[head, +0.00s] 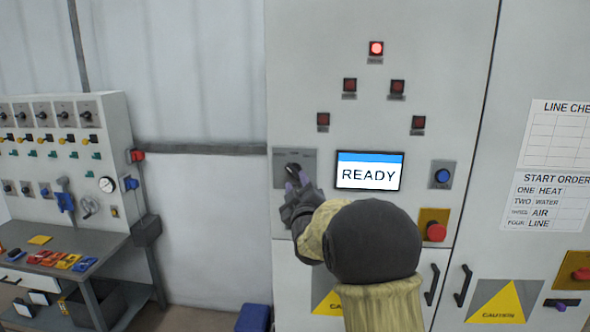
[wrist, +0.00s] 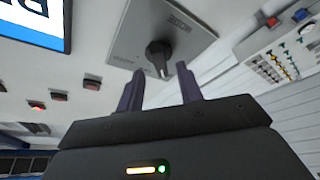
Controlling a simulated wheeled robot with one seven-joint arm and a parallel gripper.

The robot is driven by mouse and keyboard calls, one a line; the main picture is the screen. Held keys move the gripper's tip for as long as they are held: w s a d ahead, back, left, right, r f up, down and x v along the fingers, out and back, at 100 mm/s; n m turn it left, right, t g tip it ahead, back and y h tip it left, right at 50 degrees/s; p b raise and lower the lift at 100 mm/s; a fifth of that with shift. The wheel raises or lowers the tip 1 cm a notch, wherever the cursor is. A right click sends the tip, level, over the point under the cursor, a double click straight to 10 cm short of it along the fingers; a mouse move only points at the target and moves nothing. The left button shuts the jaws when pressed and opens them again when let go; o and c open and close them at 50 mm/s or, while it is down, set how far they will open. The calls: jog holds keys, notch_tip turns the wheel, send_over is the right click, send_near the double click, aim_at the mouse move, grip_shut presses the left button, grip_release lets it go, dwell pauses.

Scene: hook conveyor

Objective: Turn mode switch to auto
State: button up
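The mode switch (head: 293,170) is a black rotary knob on a grey plate, left of the READY screen on the cabinet. In the wrist view the knob (wrist: 158,57) sits on its plate (wrist: 185,28), with lettering too blurred to read. My gripper (head: 297,185) is at the knob in the head view and hides part of the plate. In the wrist view my gripper (wrist: 160,76) has its two purple-grey fingers apart, with the knob showing between and just beyond their tips. I cannot tell if a finger touches it.
The READY screen (head: 369,171) is right of the switch, with a blue button (head: 442,175) and a red emergency button (head: 436,231) further right. Indicator lamps (head: 376,48) sit above, the top one lit red. A workbench (head: 70,240) with a control panel stands left.

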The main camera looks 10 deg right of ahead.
aim_at(294, 175)
jog(key=shift+p+x, duration=0.6)
jog(key=shift+x, duration=1)
grip_shut()
